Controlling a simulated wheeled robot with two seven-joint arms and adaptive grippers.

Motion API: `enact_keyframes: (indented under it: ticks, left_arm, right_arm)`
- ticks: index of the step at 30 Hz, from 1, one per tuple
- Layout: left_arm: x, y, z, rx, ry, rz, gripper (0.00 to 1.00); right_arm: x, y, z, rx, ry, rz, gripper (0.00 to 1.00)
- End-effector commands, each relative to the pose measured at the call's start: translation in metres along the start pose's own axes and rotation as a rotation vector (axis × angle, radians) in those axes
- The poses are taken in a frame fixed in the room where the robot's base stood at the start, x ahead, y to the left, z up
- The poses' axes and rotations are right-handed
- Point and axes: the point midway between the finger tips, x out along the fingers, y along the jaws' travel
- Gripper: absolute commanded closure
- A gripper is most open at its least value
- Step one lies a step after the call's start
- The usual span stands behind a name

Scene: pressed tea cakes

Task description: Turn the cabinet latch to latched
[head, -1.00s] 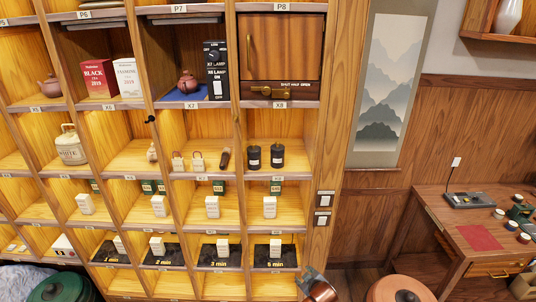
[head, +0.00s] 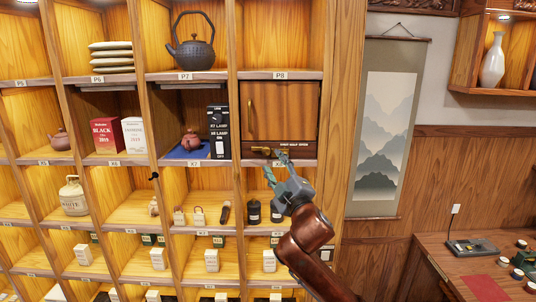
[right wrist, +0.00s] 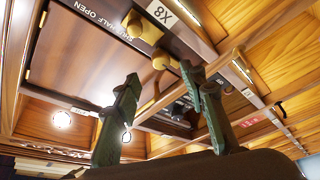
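The cabinet (head: 285,112) is a brown wooden box with a flat door that looks shut, in the shelf bay above the X8 label. The brass latch (head: 260,150) is on the dark strip below the door, by lettering about shut, half and open. My left gripper is out of view.
A black lamp box (head: 218,132) and a teapot (head: 191,140) on a blue cloth stand in the bay to the left. Two black canisters (head: 254,212) are below, close to my right arm. A wooden post and hanging scroll (head: 388,130) are to the right.

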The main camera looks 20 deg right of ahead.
Motion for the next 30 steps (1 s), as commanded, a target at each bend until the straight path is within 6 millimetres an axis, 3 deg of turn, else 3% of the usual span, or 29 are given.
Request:
enact_keyframes:
  ticks: [6, 12, 23, 30]
  left_arm:
    - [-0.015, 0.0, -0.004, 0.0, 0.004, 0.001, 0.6]
    - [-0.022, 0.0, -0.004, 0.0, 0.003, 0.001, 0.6]
    - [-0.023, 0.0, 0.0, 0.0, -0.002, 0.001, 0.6]
    - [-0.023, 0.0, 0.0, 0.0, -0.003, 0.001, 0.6]
  right_arm:
    - [0.037, 0.001, -0.001, 0.002, -0.002, -0.003, 0.61]
    - [0.059, 0.0, 0.0, 0.001, -0.002, -0.002, 0.61]
    - [0.065, -0.002, 0.001, 0.001, 0.0, -0.002, 0.61]
    - [0.064, -0.002, 0.001, 0.002, 0.0, -0.003, 0.77]
